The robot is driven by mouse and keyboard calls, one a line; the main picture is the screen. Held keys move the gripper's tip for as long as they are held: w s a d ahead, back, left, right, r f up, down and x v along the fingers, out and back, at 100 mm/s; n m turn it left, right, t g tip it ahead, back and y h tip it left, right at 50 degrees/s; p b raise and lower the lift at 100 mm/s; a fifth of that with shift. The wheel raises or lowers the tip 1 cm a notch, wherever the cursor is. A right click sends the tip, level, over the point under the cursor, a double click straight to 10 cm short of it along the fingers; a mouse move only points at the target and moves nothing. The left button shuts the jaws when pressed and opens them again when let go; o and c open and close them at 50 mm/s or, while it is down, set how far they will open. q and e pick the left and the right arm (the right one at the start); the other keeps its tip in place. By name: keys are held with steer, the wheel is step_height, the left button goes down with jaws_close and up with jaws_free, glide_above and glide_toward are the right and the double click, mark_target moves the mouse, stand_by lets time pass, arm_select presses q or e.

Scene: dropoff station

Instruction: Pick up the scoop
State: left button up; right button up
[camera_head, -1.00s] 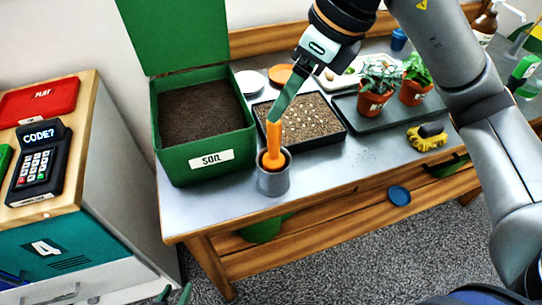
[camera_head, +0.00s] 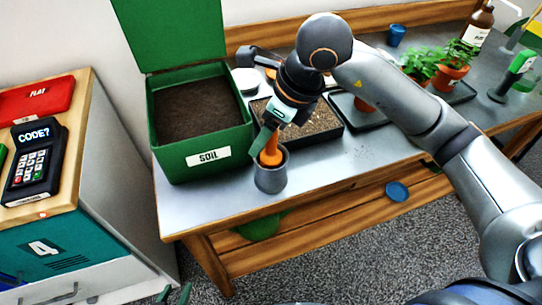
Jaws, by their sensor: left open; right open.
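The orange scoop (camera_head: 270,156) stands in a grey cup (camera_head: 270,179) near the table's front edge, in front of the soil tray. Its lower end is hidden inside the cup. My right gripper (camera_head: 265,140) is low over the cup, with its green fingers at the scoop's handle. It is open, and it covers the handle's upper part. I cannot tell whether the fingers touch the handle. My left gripper (camera_head: 173,294) shows only as two green fingertips at the bottom edge, apart and empty, away from the scoop.
A green soil bin (camera_head: 203,154) with its lid raised stands left of the cup. A seed tray (camera_head: 325,122) lies behind it. Potted plants (camera_head: 451,76) and a brown bottle (camera_head: 478,26) stand at the back right. A cabinet with a keypad (camera_head: 34,160) is at left.

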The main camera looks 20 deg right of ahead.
steer(key=shift+f, duration=0.1)
steer(key=shift+c, duration=0.2)
jaws_close()
stand_by(0.4)
